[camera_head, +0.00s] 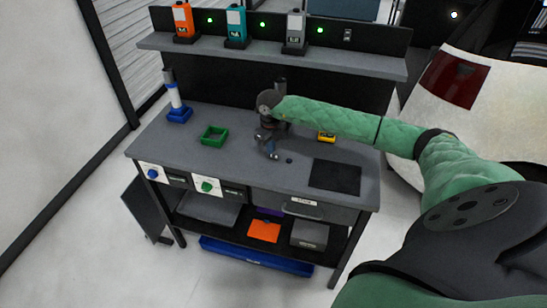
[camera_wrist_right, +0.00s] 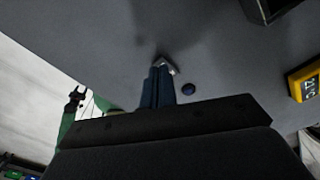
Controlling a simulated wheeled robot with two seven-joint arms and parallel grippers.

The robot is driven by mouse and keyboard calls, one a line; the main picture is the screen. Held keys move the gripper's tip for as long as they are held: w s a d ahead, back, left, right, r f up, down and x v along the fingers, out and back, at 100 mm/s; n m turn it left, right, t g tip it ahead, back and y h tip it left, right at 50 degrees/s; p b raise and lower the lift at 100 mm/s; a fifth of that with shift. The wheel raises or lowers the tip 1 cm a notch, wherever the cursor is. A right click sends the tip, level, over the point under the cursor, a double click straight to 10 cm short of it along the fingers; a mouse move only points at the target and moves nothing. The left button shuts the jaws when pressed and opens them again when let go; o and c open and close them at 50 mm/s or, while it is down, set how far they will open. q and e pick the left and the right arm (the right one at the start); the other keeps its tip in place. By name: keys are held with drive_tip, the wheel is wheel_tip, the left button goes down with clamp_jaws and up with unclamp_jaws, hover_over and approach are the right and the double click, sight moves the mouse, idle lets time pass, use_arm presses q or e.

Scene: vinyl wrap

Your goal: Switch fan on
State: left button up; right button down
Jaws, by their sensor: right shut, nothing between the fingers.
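My right gripper (camera_head: 271,153) is shut and empty, pointing down over the middle of the grey workbench (camera_head: 240,155). A small dark round button (camera_head: 289,161) is on the bench top, just right of the fingertips. In the right wrist view the shut blue fingers (camera_wrist_right: 164,75) are beside this round button (camera_wrist_right: 188,89), apart from it. I cannot tell whether the fingertips touch the bench. No fan is clearly recognisable. A blue knob (camera_head: 152,174) and a green knob (camera_head: 207,186) are on the bench front. A green arm with a black claw (camera_wrist_right: 75,98), perhaps my left, shows in the wrist view.
A green tray (camera_head: 214,136), a blue-based holder (camera_head: 179,114), a yellow device (camera_head: 326,137) and a black mat (camera_head: 335,176) are on the bench. Several devices stand on the shelf (camera_head: 270,55) behind. A white car (camera_head: 480,95) is at the right.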

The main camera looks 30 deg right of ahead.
drive_tip(key=shift+f+b, duration=0.75)
drive_tip(key=shift+f, duration=0.25)
idle(0.6)
drive_tip(key=shift+r, duration=0.15)
drive_tip(key=shift+r+p, duration=0.8)
drive_tip(key=shift+r, duration=2.55)
